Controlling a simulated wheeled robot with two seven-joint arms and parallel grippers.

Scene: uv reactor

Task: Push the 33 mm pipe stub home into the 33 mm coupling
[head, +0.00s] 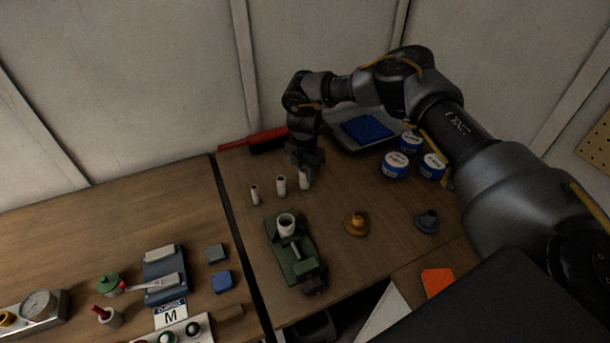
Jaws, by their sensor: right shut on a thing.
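Three short white pipe stubs stand in a row on the right-hand wooden bench: a left one (254,195), a middle one (281,187) and a right one (304,182). They seem to widen from left to right; no size marks can be read. My right gripper (305,168) points down and is shut on the right stub, hiding its upper part. The stub looks upright, on or very near the bench. A white coupling (286,225) stands open end up in a green vise (295,258), nearer than the stubs and apart from them. My left gripper is not in view.
Right of the vise stand an orange-yellow flanged part (356,224) and a dark blue-grey one (427,221). Several blue-and-white tins (395,166) and a tray with a blue pad (367,130) are behind. A red-handled brush (254,140) lies by the wall. A gap separates the benches.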

